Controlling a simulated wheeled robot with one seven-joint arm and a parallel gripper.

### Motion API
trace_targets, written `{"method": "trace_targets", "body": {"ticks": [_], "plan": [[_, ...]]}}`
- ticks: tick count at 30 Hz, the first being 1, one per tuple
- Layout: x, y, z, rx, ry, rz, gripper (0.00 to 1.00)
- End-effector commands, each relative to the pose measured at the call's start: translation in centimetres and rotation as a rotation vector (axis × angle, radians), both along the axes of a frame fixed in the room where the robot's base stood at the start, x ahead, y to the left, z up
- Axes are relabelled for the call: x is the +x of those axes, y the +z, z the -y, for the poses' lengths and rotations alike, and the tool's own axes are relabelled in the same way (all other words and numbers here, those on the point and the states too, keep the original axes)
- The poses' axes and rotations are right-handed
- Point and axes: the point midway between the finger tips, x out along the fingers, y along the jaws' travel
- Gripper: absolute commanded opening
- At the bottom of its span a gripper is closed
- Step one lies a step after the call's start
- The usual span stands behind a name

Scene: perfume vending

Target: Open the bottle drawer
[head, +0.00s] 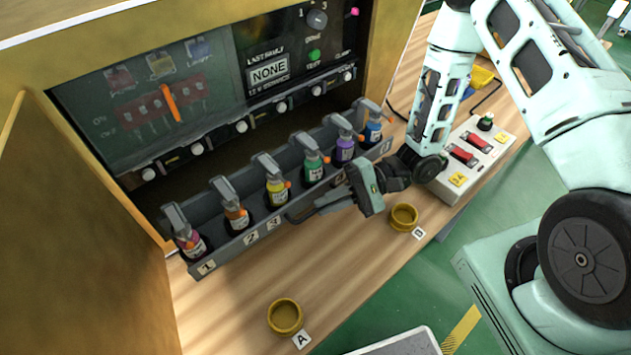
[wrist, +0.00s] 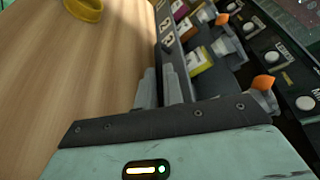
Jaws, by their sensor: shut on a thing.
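The bottle drawer (head: 229,251) is a long dark grey tray standing out from the front of the vending cabinet. It holds a row of bottles with coloured labels, and number tags run along its front. My gripper (head: 300,213) is at the middle of the drawer front, its fingers reaching in from the right. It is shut on the drawer's handle, which the fingers mostly hide. In the wrist view the fingers (wrist: 166,90) lie against the drawer front (wrist: 166,42), with bottles beyond to the right.
The cabinet's glass panel (head: 205,85) and a row of white knobs are behind the drawer. Brass cups (head: 285,317) and (head: 404,217) stand on the wooden counter (head: 235,320). A switch box (head: 470,160) is at the right.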

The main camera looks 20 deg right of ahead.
Motion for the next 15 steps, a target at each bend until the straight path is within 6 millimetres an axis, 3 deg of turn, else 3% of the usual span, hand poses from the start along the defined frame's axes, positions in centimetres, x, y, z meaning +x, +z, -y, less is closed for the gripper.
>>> {"method": "trace_targets", "body": {"ticks": [3, 11, 12, 13, 15], "plan": [[-0.84, -0.55, 0.43, -0.014, -0.001, -0.005, 0.00], [-0.77, -0.71, 0.44, -0.015, -0.002, -0.003, 0.00], [-0.76, -0.72, 0.45, -0.015, -0.002, -0.003, 0.20], [-0.76, -0.71, 0.45, -0.015, -0.002, -0.003, 0.28], [-0.73, -0.63, 0.42, -0.013, -0.002, -0.003, 0.31]]}}
